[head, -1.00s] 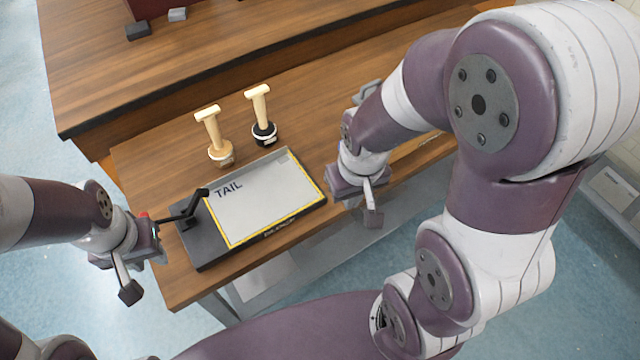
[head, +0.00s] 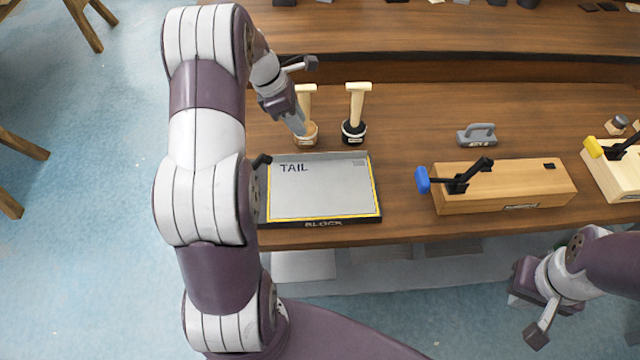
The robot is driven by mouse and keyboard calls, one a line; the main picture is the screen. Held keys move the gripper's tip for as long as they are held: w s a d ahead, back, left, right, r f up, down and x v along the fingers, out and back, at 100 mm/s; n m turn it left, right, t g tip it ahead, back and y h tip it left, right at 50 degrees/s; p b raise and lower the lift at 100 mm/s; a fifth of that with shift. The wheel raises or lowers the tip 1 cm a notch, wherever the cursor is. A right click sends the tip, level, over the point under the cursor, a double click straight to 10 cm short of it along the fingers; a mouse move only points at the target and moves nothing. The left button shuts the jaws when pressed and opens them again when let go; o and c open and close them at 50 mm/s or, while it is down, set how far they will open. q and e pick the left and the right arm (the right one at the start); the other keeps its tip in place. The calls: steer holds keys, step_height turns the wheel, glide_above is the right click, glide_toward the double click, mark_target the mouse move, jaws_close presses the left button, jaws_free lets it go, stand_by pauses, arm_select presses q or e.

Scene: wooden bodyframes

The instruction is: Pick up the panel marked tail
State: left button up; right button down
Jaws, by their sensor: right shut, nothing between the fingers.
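The panel marked TAIL (head: 322,192) is a flat grey-white sheet with a yellow edge. It lies flat in a dark tray labelled BLOCK (head: 323,224) on the wooden table. My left arm covers the tray's left end. My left gripper (head: 288,102) is beyond the panel, close to the left wooden-handled tool and partly in front of it. Whether its fingers are open or shut is unclear. My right gripper (head: 538,312) is shut and empty, low at the right, in front of the table edge and well away from the panel.
Two wooden-handled tools, a light-based one (head: 309,133) and a black-based one (head: 354,128), stand behind the tray. A wooden block with a blue-tipped clamp (head: 505,190) and a grey handled piece (head: 477,135) are to the right. A yellow-tipped clamp block (head: 618,172) is farther right. Table between tray and block is bare.

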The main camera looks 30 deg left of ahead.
mark_target(321, 183)
arm_select(q)
steer(key=x, duration=1)
steer(key=shift+s+d+f+p, duration=0.15)
steer(key=shift+s+d+p, duration=0.15)
steer(key=shift+s, duration=0.05)
steer(key=shift+w+d+f, duration=0.1)
steer(key=shift+w+f, duration=0.05)
steer(key=shift+f, duration=0.2)
jaws_close()
